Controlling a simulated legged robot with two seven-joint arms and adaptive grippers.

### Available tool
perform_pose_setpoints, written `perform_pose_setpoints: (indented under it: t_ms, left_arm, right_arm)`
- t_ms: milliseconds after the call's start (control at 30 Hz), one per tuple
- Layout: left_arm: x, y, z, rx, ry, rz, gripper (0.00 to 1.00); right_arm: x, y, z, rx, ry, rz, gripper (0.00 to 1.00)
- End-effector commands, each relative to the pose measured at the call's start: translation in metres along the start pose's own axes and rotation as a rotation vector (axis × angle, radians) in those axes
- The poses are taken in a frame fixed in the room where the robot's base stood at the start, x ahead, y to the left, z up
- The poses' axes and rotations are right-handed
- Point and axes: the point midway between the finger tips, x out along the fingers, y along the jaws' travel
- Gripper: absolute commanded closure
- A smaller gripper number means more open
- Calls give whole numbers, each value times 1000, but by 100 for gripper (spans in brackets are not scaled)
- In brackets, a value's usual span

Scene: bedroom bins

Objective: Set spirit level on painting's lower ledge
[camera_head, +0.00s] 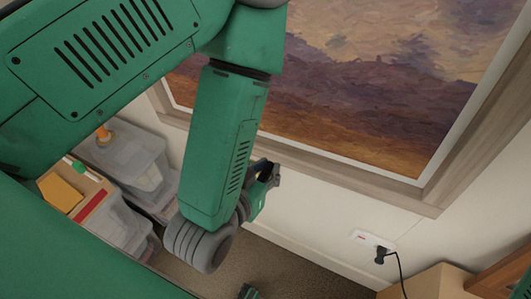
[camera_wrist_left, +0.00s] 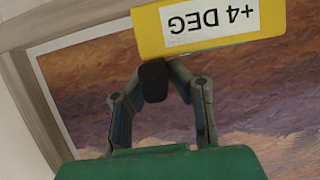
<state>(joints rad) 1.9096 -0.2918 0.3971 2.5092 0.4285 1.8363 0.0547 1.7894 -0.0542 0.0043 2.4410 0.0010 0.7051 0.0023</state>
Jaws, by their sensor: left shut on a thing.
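The spirit level (camera_wrist_left: 160,32) is yellow with a white label reading "+4 DEG", upside down in the left wrist view. My left gripper (camera_wrist_left: 155,78) is shut on it. In the head view the left gripper (camera_head: 266,174) is mostly behind my green forearm, just below the painting's lower frame edge, and the level is hidden there. The painting (camera_head: 375,85) shows a brown and purple landscape; it also fills much of the left wrist view (camera_wrist_left: 85,95). Its wooden lower ledge (camera_head: 335,172) runs down to the right. My right gripper is not seen.
A white wall socket (camera_head: 370,239) with a black plug and cable is low on the wall. A cardboard box (camera_head: 435,284) is at lower right.

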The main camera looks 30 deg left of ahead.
Motion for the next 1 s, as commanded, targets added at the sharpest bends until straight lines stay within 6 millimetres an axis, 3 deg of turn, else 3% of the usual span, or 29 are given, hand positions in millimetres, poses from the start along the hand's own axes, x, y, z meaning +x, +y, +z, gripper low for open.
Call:
perform_pose_setpoints:
  t_ms: [433,1000]
  left_arm:
    - [-1,0,-1,2,-3,-3,100]
    - [42,-3,-7,-2,0,-3,100]
  right_arm:
    - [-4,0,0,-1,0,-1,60]
    - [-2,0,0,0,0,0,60]
